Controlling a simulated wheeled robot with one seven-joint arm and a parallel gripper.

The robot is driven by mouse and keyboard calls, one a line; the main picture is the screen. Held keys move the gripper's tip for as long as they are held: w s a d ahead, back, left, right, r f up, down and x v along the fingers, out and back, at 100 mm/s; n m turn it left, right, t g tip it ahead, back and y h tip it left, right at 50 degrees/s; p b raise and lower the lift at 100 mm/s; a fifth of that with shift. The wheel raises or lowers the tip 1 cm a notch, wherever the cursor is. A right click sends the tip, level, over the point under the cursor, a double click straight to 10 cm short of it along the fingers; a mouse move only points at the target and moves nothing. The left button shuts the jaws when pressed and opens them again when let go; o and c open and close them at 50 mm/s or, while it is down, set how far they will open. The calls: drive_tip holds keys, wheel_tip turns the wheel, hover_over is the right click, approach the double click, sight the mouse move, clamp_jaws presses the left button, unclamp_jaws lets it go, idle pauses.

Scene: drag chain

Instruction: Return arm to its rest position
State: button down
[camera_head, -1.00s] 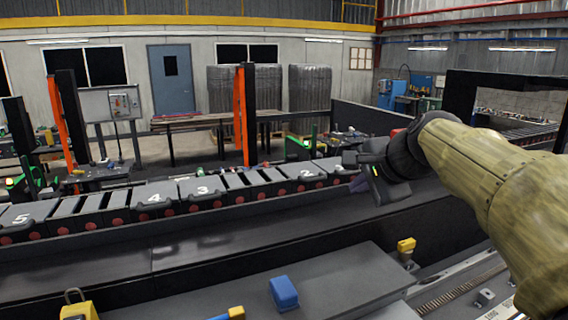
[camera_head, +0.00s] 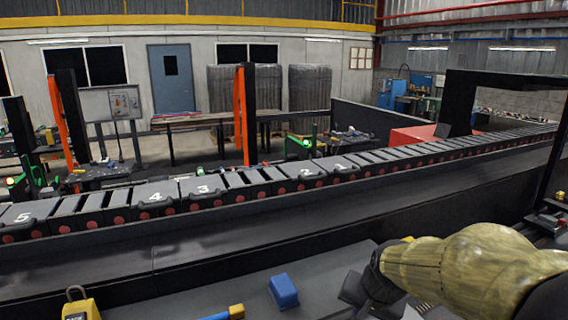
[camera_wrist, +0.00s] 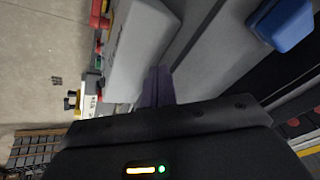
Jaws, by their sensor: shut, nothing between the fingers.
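My arm, in a tan cover, comes in from the lower right of the head view. My gripper (camera_head: 360,290) is low over the grey worktop in front of the chain, pointing down, and partly cut off by the bottom edge. In the wrist view my gripper's fingers (camera_wrist: 158,86) are together with nothing between them. The drag chain (camera_head: 290,178) runs across the head view, with numbered grey covers, apart from my gripper.
A blue block (camera_head: 284,291) sits on the worktop (camera_head: 318,268) left of my gripper; it also shows in the wrist view (camera_wrist: 283,22). A yellow padlock-like item (camera_head: 80,306) is at bottom left. A black frame (camera_head: 500,80) stands at right.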

drive_tip(key=s+f+n+g, duration=0.2)
drive_tip(key=s+f+n, duration=0.3)
drive_tip(key=s+f, duration=0.4)
drive_tip(key=shift+h, duration=0.4)
drive_tip(key=shift+a, duration=0.1)
idle(0.3)
